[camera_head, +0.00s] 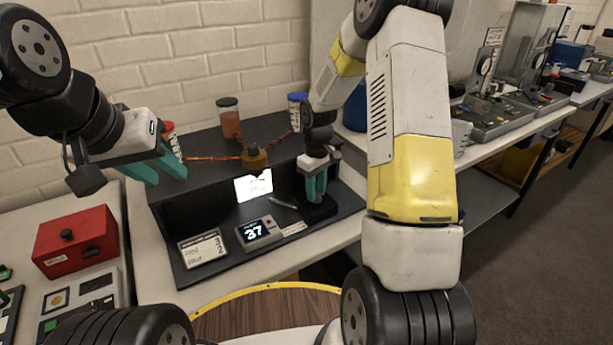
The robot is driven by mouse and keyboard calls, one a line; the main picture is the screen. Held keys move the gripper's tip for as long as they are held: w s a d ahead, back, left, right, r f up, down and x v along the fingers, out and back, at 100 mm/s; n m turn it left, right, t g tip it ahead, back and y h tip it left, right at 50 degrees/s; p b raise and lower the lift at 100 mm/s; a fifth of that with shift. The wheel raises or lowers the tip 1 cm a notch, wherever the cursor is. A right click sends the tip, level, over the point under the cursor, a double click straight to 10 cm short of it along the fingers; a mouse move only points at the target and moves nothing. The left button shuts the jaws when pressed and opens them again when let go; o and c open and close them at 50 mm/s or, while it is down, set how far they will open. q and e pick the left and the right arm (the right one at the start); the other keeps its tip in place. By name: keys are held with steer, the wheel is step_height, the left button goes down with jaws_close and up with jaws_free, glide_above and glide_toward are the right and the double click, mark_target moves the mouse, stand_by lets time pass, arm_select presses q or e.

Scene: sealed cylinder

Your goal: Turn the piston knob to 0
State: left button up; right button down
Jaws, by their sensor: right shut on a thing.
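My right gripper (316,188) points down with its teal fingers shut on the piston knob, which the fingers mostly hide. A dark base (319,210) shows just below the fingertips, at the right end of the black bench unit. My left gripper (160,168) is open and empty, in the air at the left of the black unit.
The black stepped unit (200,145) carries an orange-filled jar (229,118), a blue-lidded jar (297,108) and a brass-coloured fitting (255,158) with reddish tubes. A printed card (203,248) lies at its front left. A red box (76,242) stands at the left.

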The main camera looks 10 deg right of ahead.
steer(key=shift+n, duration=0.5)
steer(key=c, duration=1.1)
jaws_free()
steer(key=shift+o, duration=0.2)
steer(key=shift+r, duration=0.1)
step_height(320, 180, up, 7)
steer(key=shift+r, duration=0.35)
